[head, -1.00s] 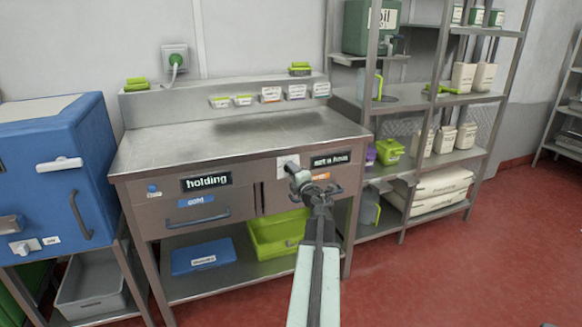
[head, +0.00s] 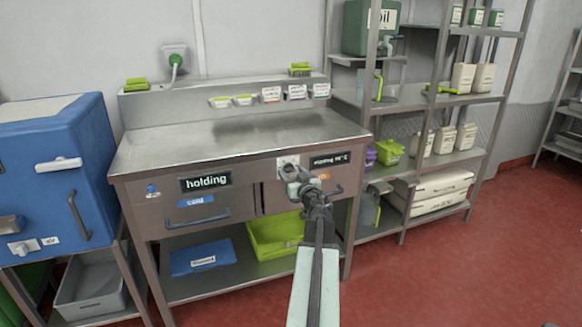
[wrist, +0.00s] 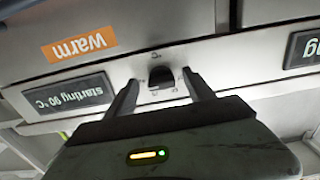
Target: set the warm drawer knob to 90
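The warm drawer knob (wrist: 161,77) is a small dark knob on a pale plate, seen upside down in the wrist view. The orange "warm" label (wrist: 79,44) is beside it, and the drawer display (wrist: 68,97) reads "starting 90 °C". The display also shows in the head view (head: 330,161). My gripper (wrist: 164,84) is open, with one finger on each side of the knob and a visible gap to it. In the head view my gripper (head: 291,170) is in front of the knob's plate and hides the knob.
The left drawer (head: 183,216) has a "holding" display (head: 206,182) and a blue label. The steel counter top (head: 235,140) is clear. A blue cabinet (head: 55,175) stands left and shelving (head: 455,157) right. A green bin (head: 272,237) sits below the drawers.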

